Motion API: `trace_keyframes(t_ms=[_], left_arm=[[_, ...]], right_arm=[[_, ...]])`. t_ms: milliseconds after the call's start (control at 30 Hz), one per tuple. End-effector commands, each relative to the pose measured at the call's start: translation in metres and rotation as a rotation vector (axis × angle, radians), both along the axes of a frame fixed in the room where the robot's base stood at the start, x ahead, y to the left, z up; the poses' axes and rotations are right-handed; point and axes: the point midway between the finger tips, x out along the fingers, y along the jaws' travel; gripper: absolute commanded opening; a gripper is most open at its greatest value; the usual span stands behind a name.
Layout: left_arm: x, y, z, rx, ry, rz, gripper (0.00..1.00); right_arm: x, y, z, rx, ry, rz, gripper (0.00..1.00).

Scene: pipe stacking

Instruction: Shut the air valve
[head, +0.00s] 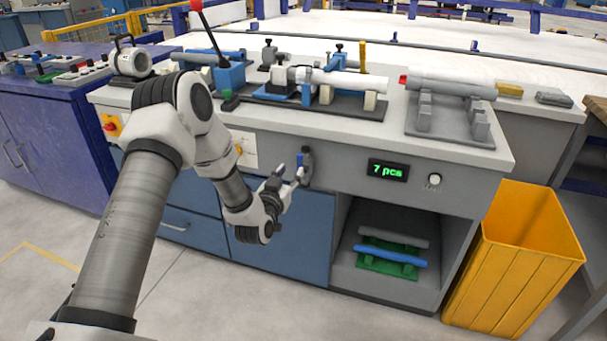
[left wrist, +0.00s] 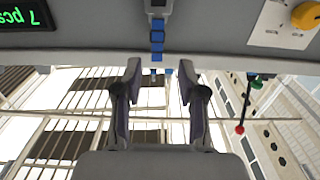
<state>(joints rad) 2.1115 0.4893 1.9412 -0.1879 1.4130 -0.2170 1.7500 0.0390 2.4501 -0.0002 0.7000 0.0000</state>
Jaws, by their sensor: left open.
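A small blue lever on a grey body, which looks like the air valve (left wrist: 157,38), sits on the bench's grey front panel in the left wrist view. In the head view its blue part (head: 300,159) shows just beyond my left fingers and is partly hidden by them. My left gripper (head: 289,174) is in front of the panel, left of the green "7 pcs" display. In the left wrist view the left gripper (left wrist: 160,78) has its two fingers apart with nothing held between them. The blue lever lines up with the gap between the fingers. Contact cannot be told. My right gripper is not in view.
A yellow knob (head: 238,150) on a white plate is left of the valve. The display (head: 388,170) and a round white button (head: 435,179) are to its right. A fixture holding a pipe (head: 340,80) stands on the bench top. A yellow bin (head: 520,260) stands at the right.

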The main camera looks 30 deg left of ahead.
Motion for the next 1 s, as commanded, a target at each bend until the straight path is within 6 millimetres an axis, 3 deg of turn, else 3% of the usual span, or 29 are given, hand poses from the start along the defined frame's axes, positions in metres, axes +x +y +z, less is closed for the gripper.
trace_keyframes(t_ms=[400,667,700,800,1000], left_arm=[[0.067,0.015,0.000,0.002,0.001,-0.002,0.41],[0.072,0.016,0.001,0.000,0.003,-0.002,0.41],[0.072,0.016,0.001,0.000,0.003,-0.002,0.37],[0.072,0.016,0.001,0.000,0.003,-0.002,0.02],[0.071,0.016,0.001,0.000,0.003,-0.002,0.00]], right_arm=[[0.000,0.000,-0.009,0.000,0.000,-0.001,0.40],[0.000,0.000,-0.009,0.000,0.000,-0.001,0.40],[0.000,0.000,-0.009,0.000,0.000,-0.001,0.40],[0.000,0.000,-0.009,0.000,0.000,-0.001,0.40],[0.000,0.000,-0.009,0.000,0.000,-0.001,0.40]])
